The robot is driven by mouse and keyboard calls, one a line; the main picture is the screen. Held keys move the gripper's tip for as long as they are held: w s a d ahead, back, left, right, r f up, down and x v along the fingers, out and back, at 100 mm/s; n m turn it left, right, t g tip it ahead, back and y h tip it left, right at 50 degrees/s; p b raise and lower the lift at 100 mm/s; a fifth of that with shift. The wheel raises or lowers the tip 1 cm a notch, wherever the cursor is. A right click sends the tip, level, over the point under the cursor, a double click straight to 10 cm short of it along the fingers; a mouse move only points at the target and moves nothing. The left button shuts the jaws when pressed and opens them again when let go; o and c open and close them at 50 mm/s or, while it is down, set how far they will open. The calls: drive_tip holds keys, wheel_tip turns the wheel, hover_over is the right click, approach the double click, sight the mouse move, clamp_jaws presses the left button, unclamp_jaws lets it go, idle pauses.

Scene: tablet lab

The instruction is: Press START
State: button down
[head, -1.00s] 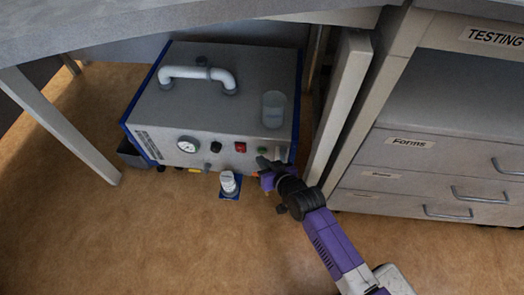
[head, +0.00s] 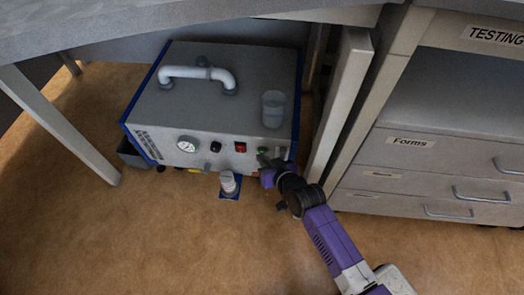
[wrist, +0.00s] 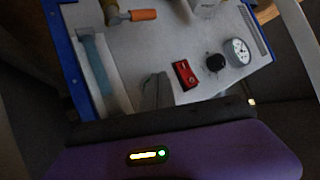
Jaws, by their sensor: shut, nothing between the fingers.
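A grey pump unit (head: 220,112) with blue edges stands on the floor under the table. Its front panel has a small green button (head: 262,149) at the right, beside a red rocker switch (head: 240,147). No START lettering is readable. My gripper (head: 264,160) is shut and empty, its tips just below the green button; I cannot tell whether they touch. In the wrist view my gripper's dark fingers (wrist: 155,92) point at the panel beside the red switch (wrist: 184,74). The green button does not show there, perhaps hidden behind the fingers.
A black knob (head: 216,147) and a gauge (head: 187,144) sit left of the switch. A white-capped bottle (head: 228,183) stands in front. A clear cup (head: 273,108) is on top. A table leg (head: 340,110) and drawer cabinet (head: 430,165) stand close on the right.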

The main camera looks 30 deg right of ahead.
drive_tip(key=shift+w+d, duration=0.25)
drive_tip(key=shift+w, duration=0.15)
idle(0.4)
drive_tip(key=shift+s+r, duration=0.1)
drive_tip(key=shift+s, duration=0.05)
drive_tip(key=shift+s+a+p, duration=0.5)
drive_tip(key=shift+s+p, duration=0.05)
drive_tip(key=shift+s, duration=0.1)
idle(0.3)
drive_tip(key=shift+s+a+p, duration=0.75)
drive_tip(key=shift+s+p, duration=0.25)
drive_tip(key=shift+s+a+p, duration=0.75)
drive_tip(key=shift+s+p, duration=0.2)
